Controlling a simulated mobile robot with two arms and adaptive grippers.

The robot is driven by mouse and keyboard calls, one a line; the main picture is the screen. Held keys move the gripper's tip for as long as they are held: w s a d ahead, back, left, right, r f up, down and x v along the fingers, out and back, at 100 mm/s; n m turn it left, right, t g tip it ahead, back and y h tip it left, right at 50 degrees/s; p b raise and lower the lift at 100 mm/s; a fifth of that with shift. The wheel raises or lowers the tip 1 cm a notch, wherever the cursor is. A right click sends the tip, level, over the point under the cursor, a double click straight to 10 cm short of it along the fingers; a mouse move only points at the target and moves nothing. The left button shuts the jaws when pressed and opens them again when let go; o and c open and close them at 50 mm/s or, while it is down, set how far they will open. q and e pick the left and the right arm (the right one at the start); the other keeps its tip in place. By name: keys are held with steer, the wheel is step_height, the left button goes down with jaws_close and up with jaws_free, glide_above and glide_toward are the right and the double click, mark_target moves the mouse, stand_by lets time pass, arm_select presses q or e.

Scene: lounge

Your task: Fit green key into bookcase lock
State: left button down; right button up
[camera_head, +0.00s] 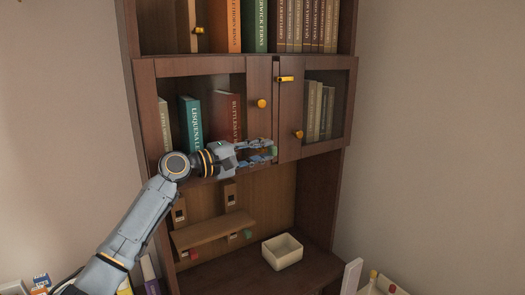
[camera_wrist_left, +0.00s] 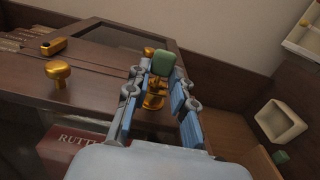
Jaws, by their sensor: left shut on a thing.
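The green key (camera_head: 273,150) is at the fingertips of my left gripper (camera_head: 262,151), near the lower inner edges of the bookcase doors. In the left wrist view the fingers (camera_wrist_left: 158,98) close on it from both sides; its green head (camera_wrist_left: 164,66) sticks out beyond the tips, with a gold part (camera_wrist_left: 153,97) between the fingers. The bookcase (camera_head: 190,66) has two glazed doors, each with a gold knob. A gold fitting (camera_head: 286,79) sits at the top of the right door. My right gripper is not in view.
Below the doors, a small wooden shelf (camera_head: 212,230) has a red piece (camera_head: 194,256) and another green piece (camera_head: 247,234) beneath it. A cream bowl (camera_head: 282,263) stands on the lower surface.

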arm_select(q)
steer(key=shift+w+a, duration=0.15)
steer(key=shift+a, duration=0.1)
steer(key=c, duration=1.1)
jaws_free()
steer(key=shift+o, duration=0.2)
steer(key=shift+a, duration=0.15)
steer(key=shift+a+f, duration=0.1)
steer(key=shift+v, duration=2.45)
steer(key=shift+s+a, duration=0.15)
steer(key=shift+s, duration=0.1)
steer(key=shift+p, duration=0.3)
